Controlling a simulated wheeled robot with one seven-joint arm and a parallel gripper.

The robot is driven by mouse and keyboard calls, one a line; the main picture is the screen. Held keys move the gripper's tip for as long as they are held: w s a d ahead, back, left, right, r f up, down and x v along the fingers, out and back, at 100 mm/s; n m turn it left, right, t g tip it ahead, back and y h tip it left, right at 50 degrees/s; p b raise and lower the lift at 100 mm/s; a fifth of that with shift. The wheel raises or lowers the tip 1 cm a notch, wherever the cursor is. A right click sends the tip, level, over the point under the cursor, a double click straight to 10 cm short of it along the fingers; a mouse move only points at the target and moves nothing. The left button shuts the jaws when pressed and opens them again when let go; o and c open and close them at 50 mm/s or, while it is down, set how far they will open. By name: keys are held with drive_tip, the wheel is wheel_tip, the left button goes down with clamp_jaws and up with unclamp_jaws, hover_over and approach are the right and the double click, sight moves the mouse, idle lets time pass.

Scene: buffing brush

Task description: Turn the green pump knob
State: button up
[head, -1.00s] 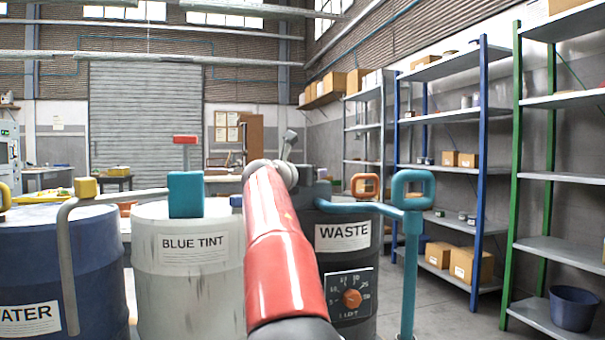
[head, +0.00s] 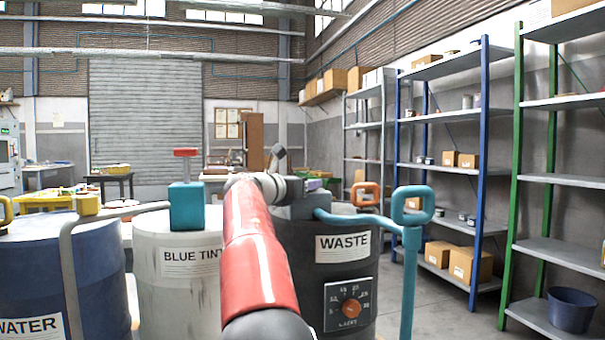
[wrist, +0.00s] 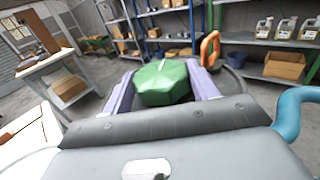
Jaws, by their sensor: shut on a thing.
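The green knob (wrist: 162,83) is a faceted green block with a pale mark on top, in the upper middle of the wrist view. My gripper (wrist: 162,88) has one purple finger on each side of it and is shut on it. In the head view my red arm (head: 250,245) reaches forward to the top of the dark WASTE drum (head: 345,270). A bit of purple finger shows there, but the arm and wrist hide the knob itself.
A teal pipe handle (head: 413,230) and an orange loop (head: 366,194) stand close right of my gripper. The BLUE TINT drum (head: 155,280), with a teal block (head: 187,207), and the blue WATER drum (head: 70,270) stand left. Shelves (head: 440,165) line the right.

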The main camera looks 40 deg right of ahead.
drive_tip(key=m+g+p, duration=0.1)
drive_tip(key=p, duration=0.1)
drive_tip(key=m+g+p, duration=0.1)
drive_tip(key=g, duration=0.1)
drive_tip(key=g+p, duration=0.1)
drive_tip(key=p, duration=0.1)
drive_tip(key=shift+w+r+m+p, duration=0.25)
drive_tip(key=shift+m+p, duration=0.05)
drive_tip(key=shift+m, duration=0.1)
drive_tip(key=shift+f+m+g+p, duration=0.2)
drive_tip(key=shift+m+g+p, duration=0.1)
drive_tip(key=shift+g+p, duration=0.3)
drive_tip(key=shift+g, duration=0.3)
drive_tip(key=o, duration=1)
drive_tip(key=shift+c, duration=0.2)
drive_tip(key=shift+f+t+b, duration=0.15)
drive_tip(key=shift+t+b, duration=0.25)
drive_tip(key=shift+b, duration=0.15)
